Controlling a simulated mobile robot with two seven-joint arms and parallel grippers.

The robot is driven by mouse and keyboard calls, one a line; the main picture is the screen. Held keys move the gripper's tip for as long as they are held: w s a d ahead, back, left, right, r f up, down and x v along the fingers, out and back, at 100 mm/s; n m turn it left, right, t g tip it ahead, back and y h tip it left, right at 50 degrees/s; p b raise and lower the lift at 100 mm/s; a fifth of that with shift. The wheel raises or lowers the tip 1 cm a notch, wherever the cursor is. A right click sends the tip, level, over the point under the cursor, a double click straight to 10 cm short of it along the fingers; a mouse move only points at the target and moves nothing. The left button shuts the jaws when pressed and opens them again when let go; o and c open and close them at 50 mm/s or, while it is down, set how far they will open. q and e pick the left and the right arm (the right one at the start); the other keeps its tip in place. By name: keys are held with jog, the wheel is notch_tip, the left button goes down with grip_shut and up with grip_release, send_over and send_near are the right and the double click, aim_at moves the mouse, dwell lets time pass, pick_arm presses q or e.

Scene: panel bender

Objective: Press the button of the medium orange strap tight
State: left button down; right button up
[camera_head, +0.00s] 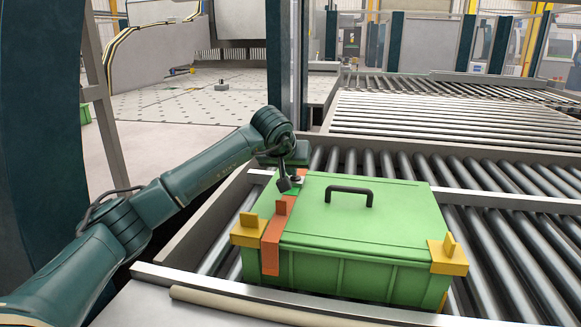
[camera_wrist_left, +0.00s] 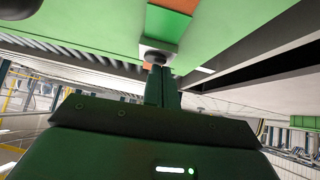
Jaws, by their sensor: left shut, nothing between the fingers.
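A green case (camera_head: 370,215) with a black handle (camera_head: 348,190) sits on the roller conveyor. An orange strap (camera_head: 271,250) runs over its left part and down the front; it also shows in the wrist view (camera_wrist_left: 168,22). My left gripper (camera_head: 290,183) is at the far part of the strap, fingers shut and empty. In the wrist view its fingertips (camera_wrist_left: 160,72) are at the button; I cannot tell whether they touch. My right gripper is out of view.
Yellow corner pieces (camera_head: 448,257) sit on the case's front corners. Metal rollers (camera_head: 490,225) surround the case, with a pale rail (camera_head: 215,287) in front. A dark post (camera_head: 293,70) stands behind my left gripper.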

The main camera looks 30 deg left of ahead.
pick_arm(q)
notch_tip(320, 180, up, 5)
jog(key=p, duration=0.4)
jog(key=shift+a+f, duration=0.1)
jog(key=shift+s+b, duration=0.6)
jog(key=shift+b, duration=0.45)
notch_tip(320, 180, up, 6)
jog(key=b, duration=0.1)
send_over(282, 197)
jog(key=shift+r, duration=0.25)
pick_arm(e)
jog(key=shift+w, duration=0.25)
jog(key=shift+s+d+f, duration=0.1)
